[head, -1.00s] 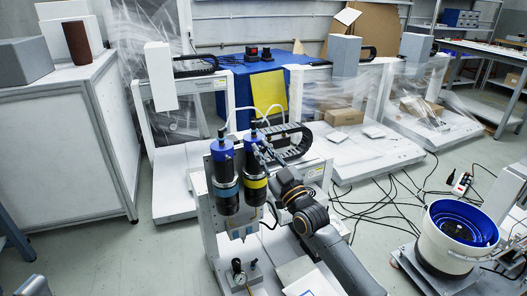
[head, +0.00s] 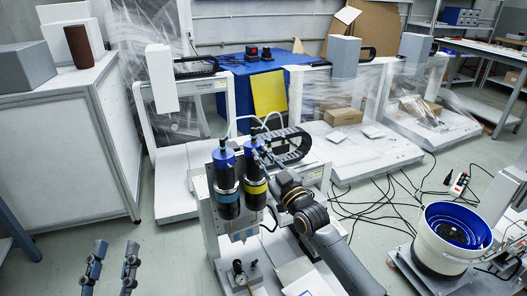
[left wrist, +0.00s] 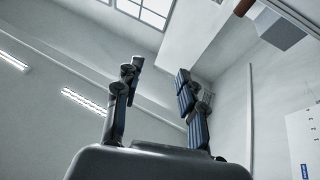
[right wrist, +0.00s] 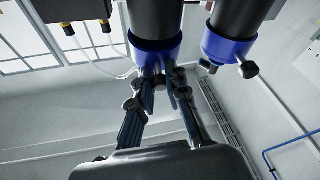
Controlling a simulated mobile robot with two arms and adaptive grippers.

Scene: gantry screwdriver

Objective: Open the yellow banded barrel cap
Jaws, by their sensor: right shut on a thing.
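The yellow banded barrel (head: 255,178) stands upright on the gantry, with its blue cap (head: 254,145) on top. My right gripper (head: 264,155) is at the cap's right side, shut on a small part of it. In the right wrist view, the fingers (right wrist: 163,75) close together at the blue cap (right wrist: 155,48); they partly hide what they hold. A second barrel (head: 227,190) with a teal band and blue cap stands left of the first. My left gripper (head: 110,262) is open and empty at the lower left, far from the barrels; its spread fingers show in the left wrist view (left wrist: 158,85).
A white cabinet (head: 85,150) stands at the left. A round feeder with a blue bowl (head: 455,225) stands at the right. Black cables (head: 385,205) lie on the floor between. White gantries (head: 165,125) stand behind. Floor left of the barrels is clear.

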